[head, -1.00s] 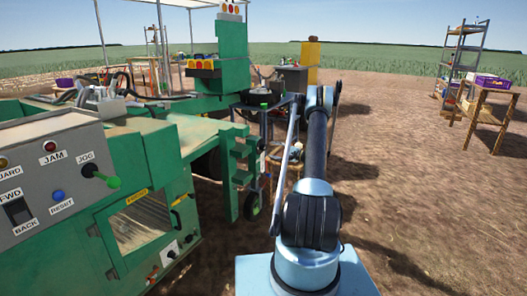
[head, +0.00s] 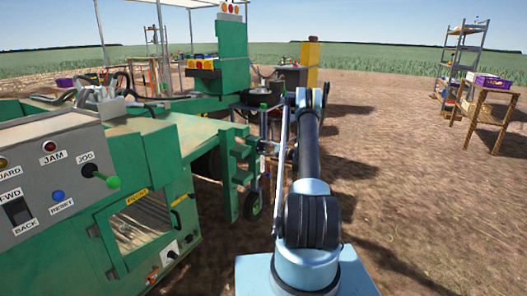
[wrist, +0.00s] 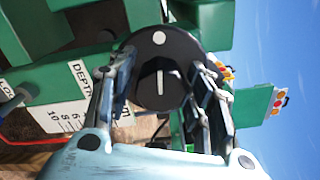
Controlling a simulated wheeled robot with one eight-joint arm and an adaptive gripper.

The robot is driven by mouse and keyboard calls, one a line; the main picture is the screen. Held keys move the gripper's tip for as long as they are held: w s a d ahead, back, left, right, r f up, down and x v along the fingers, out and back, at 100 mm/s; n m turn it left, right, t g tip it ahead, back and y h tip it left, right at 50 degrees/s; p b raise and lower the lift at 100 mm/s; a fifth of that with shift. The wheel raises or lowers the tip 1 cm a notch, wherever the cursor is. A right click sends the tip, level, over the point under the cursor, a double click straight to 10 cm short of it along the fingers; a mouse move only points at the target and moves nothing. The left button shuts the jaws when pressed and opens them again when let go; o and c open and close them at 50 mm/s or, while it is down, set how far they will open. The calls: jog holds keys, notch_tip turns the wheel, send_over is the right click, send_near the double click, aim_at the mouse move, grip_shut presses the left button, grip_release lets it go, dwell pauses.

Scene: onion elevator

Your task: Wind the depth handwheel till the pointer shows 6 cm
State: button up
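The depth handwheel (wrist: 178,103) is a black disc with a white dot near its rim and a raised hub with a white bar. It fills the middle of the wrist view. My gripper (wrist: 160,62) faces it with its fingers apart, one on each side of the hub, overlapping the disc's outer parts. I cannot tell whether they touch it. The white depth scale plate (wrist: 62,116) with black numbers, 10, 8 and 6 among them, lies to the left. The left finger covers part of the plate. I cannot make out the pointer or its reading. My gripper is too small to judge in the head view.
The green machine (head: 160,150) fills the left of the head view, with a grey control panel (head: 85,190) in front. Open soil lies to the right of my arm. A wooden table (head: 485,100) and a shelf rack (head: 462,60) stand far right.

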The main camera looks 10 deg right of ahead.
jog(key=c, duration=0.5)
jog(key=shift+n, duration=0.8)
jog(key=shift+s, duration=0.1)
jog(key=o, duration=1.1)
jog(key=shift+f, duration=0.1)
jog(key=v, duration=1.2)
